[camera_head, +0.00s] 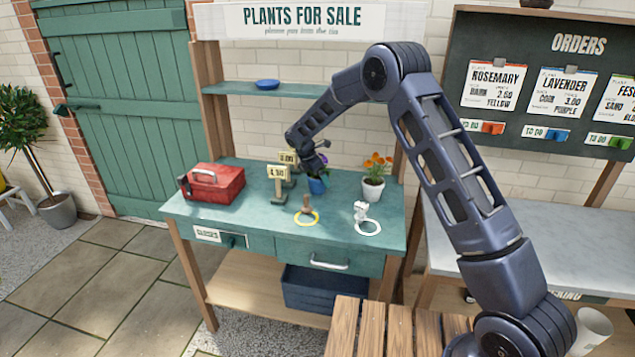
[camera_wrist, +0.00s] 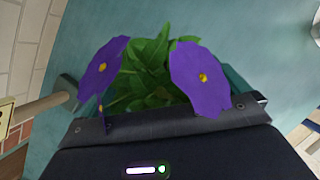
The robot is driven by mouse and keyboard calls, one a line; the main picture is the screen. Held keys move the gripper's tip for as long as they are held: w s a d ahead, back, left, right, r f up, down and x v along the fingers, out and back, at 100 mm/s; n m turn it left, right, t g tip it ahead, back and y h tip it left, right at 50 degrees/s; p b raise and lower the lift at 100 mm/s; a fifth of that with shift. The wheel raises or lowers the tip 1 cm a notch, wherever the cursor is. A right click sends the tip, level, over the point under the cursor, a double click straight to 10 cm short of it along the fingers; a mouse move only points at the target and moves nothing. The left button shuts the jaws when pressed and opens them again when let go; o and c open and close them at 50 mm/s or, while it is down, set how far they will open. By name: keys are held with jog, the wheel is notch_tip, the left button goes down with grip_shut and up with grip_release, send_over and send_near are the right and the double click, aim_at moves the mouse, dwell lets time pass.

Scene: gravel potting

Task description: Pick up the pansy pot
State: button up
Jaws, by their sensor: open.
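The pansy pot (camera_head: 317,186) is a small blue pot standing upright on the green potting table, toward the back. Its purple flowers and green leaves are partly hidden by my gripper in the head view. In the wrist view the pansy (camera_wrist: 150,75) shows two large purple blooms with yellow centres and a clump of leaves; the pot itself is mostly hidden.
A white pot with orange flowers (camera_head: 373,189) stands close to the right. Two price signs (camera_head: 278,173) stand close to the left. A red toolbox (camera_head: 214,184) sits at the left.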

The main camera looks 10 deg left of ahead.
jog(key=shift+c, duration=0.4)
jog(key=c, duration=1.2)
jog(key=shift+o, duration=0.2)
jog(key=shift+r, duration=0.1)
